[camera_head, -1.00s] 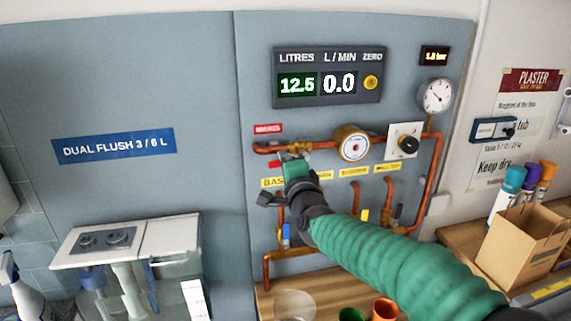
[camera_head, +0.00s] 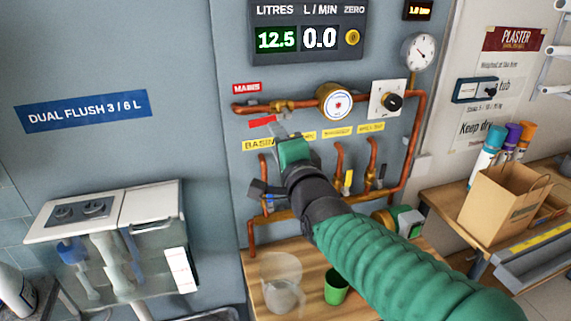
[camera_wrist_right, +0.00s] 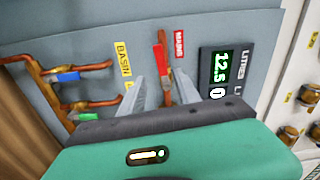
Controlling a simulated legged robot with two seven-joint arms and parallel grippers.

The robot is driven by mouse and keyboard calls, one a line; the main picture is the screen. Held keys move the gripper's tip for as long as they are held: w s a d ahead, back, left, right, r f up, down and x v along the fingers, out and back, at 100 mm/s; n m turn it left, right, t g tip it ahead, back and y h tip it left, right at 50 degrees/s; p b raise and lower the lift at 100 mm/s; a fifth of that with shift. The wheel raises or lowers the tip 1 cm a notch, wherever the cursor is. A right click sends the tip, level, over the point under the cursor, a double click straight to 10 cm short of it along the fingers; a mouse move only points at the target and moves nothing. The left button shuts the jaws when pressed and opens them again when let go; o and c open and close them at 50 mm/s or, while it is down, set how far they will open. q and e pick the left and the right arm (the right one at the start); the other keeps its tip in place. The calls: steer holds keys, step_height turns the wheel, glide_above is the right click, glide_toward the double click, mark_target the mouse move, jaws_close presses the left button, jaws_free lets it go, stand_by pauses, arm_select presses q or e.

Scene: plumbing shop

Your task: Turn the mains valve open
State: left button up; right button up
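The mains valve is a brass body on the upper copper pipe, under the red MAINS label (camera_head: 246,88). Its red lever (camera_head: 262,122) sits just below the pipe, lying roughly along it. In the right wrist view the red lever (camera_wrist_right: 161,60) shows just beyond and between my fingertips. My right gripper (camera_head: 279,130) is open, close to the panel and just below the valve; its two grey fingers (camera_wrist_right: 165,90) are apart, with nothing held. Contact with the lever cannot be told. My left gripper is not in view.
The display (camera_head: 308,38) reads 12.5 litres and 0.0 L/min. Branch valves include a blue lever (camera_wrist_right: 67,76) and a green one (camera_wrist_right: 88,116). A clear jug (camera_head: 283,285) and green cup (camera_head: 336,287) stand on the bench below. A cistern (camera_head: 110,225) is at left.

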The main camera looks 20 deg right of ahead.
steer(key=s+p, duration=0.1)
steer(key=s, duration=0.5)
steer(key=shift+d, duration=0.15)
steer(key=shift+s+f, duration=0.1)
steer(key=shift+f, duration=0.1)
